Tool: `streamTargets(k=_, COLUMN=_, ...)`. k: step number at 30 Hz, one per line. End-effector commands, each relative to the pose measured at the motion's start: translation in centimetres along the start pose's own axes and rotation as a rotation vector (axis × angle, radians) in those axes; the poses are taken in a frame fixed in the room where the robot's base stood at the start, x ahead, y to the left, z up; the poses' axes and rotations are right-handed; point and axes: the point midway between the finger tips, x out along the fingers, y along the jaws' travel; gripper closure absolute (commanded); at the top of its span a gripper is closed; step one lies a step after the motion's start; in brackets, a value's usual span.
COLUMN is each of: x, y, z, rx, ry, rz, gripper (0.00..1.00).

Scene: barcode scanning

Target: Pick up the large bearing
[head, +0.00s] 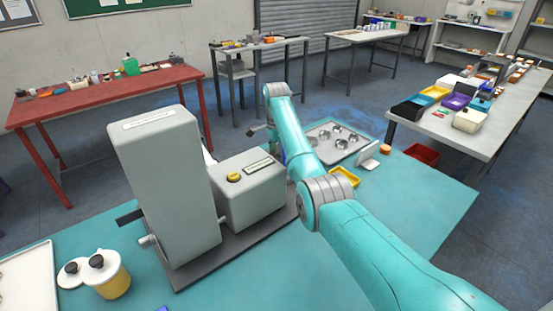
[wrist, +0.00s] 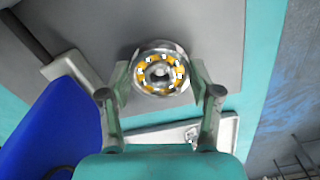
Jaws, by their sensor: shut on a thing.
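The large bearing (wrist: 160,73), a shiny metal ring with yellow-orange parts inside, is in the middle of the wrist view. My gripper (wrist: 160,84) is shut on it, one finger at each side of the ring. A flat grey surface lies behind the bearing in this view; I cannot tell whether they touch. In the head view my arm reaches over the teal mat (head: 430,190) to beside the grey machine (head: 165,190). My gripper and the bearing are hidden there.
A metal tray (head: 316,130) with several round metal parts and a yellow bin (head: 347,175) lie beyond my arm. The machine's low box with a yellow button (head: 233,177) stands close to my arm. A yellow, white-lidded pot (head: 113,285) stands front left. A blue panel (wrist: 52,125) is at left in the wrist view.

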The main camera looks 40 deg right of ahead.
Motion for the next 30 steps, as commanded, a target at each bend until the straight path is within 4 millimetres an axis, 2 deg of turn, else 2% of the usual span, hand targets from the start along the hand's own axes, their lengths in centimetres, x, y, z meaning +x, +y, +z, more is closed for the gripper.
streamTargets(k=7, x=-0.7, y=-0.1, z=0.0, rx=0.000, ry=0.000, rz=-0.002, gripper=0.84)
streamTargets(k=21, x=-8.6, y=-0.1, z=0.0, rx=0.000, ry=0.000, rz=-0.003, gripper=0.84)
streamTargets(k=25, x=-9.7, y=0.0, z=0.0, rx=0.000, ry=0.000, rz=-0.001, gripper=0.84)
streamTargets(k=30, x=-10.1, y=0.0, z=0.0, rx=0.000, ry=0.000, rz=-0.001, gripper=0.84)
